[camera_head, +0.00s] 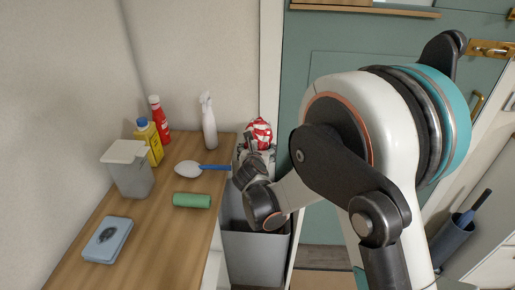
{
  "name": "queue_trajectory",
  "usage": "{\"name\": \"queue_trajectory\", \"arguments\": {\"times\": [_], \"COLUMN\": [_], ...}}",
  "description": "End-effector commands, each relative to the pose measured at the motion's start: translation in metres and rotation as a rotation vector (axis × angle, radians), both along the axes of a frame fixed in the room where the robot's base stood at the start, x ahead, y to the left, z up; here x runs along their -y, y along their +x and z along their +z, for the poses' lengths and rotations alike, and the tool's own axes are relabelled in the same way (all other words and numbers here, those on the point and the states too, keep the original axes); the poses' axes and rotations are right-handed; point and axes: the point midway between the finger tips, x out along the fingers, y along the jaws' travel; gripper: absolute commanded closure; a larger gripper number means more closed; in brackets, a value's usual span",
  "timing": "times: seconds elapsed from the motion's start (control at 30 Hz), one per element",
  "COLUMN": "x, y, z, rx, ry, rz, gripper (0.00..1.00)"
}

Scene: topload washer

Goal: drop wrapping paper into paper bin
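The crumpled red and white wrapping paper (259,133) shows at the far end of my arm, just beyond the counter's right edge. My gripper (258,148) is right at the paper and appears closed around it, with the fingertips partly hidden by the paper and the wrist. A grey open-topped bin (256,258) stands on the floor to the right of the counter. My gripper and the paper are above the bin's far side in the picture. My forearm covers part of the bin's opening, and its inside is mostly hidden.
A green door (330,70) stands behind.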

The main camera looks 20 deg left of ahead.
Motion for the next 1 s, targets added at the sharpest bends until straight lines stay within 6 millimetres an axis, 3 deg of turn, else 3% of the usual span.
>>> {"name": "queue_trajectory", "arguments": {"times": [0.13,0.43,0.47,0.57,1.0], "x": [0.0004,0.0004,0.0004,0.0004,0.0006], "y": [-0.0002,-0.0001,-0.0001,-0.0001,-0.0012], "z": [-0.0147,-0.0165,-0.0165,-0.0165,-0.016], "rx": [0.0,0.0,0.0,0.0,0.0], "ry": [0.0,0.0,0.0,0.0,0.0], "rz": [0.0,0.0,0.0,0.0,0.0], "gripper": [0.42,0.42,0.23,0.02,0.02]}}
